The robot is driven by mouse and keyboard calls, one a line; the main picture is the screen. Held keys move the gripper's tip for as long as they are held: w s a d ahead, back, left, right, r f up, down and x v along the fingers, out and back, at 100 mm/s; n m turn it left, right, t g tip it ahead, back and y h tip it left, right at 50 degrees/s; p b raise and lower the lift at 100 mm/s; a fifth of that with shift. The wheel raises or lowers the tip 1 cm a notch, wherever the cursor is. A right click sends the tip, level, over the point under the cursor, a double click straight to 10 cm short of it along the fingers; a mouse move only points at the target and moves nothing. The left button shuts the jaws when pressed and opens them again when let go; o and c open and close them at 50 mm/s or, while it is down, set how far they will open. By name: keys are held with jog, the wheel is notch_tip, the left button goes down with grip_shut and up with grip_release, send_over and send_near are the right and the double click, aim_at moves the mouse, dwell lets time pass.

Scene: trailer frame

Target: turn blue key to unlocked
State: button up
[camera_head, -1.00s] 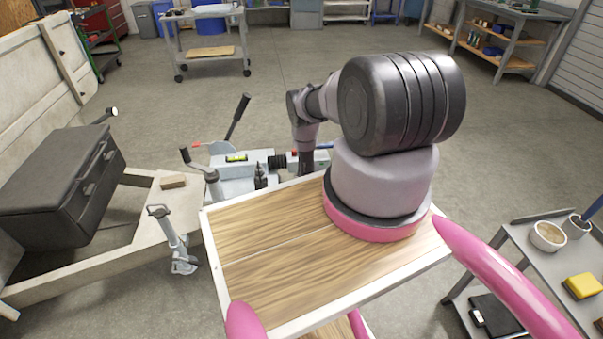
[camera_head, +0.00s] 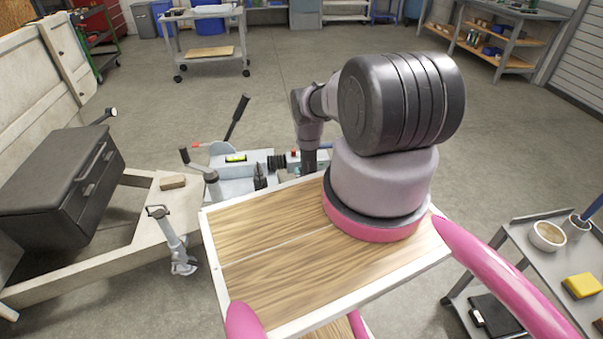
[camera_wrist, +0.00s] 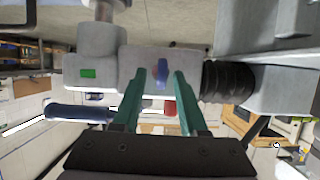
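The blue key (camera_wrist: 161,70) is in the wrist view, on the side of the grey coupler housing (camera_wrist: 135,72). My gripper (camera_wrist: 167,74) has two teal fingers, parted, with their tips on either side of the key. A gap shows between the key and the right finger; whether the left finger touches it I cannot tell. In the head view the grey coupler assembly (camera_head: 230,185) stands beyond the wooden board, and my arm hides the key and the fingers.
A blue-handled lever (camera_wrist: 80,112) and a red part (camera_wrist: 168,107) lie close to the fingers. A black toolbox (camera_head: 62,185) sits on the trailer frame at left.

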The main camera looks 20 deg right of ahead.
jog(key=shift+s+f, duration=0.1)
jog(key=shift+s+a, duration=0.15)
jog(key=shift+s, duration=0.35)
jog(key=v, duration=1)
jog(key=shift+r, duration=0.2)
jog(key=shift+w, duration=0.15)
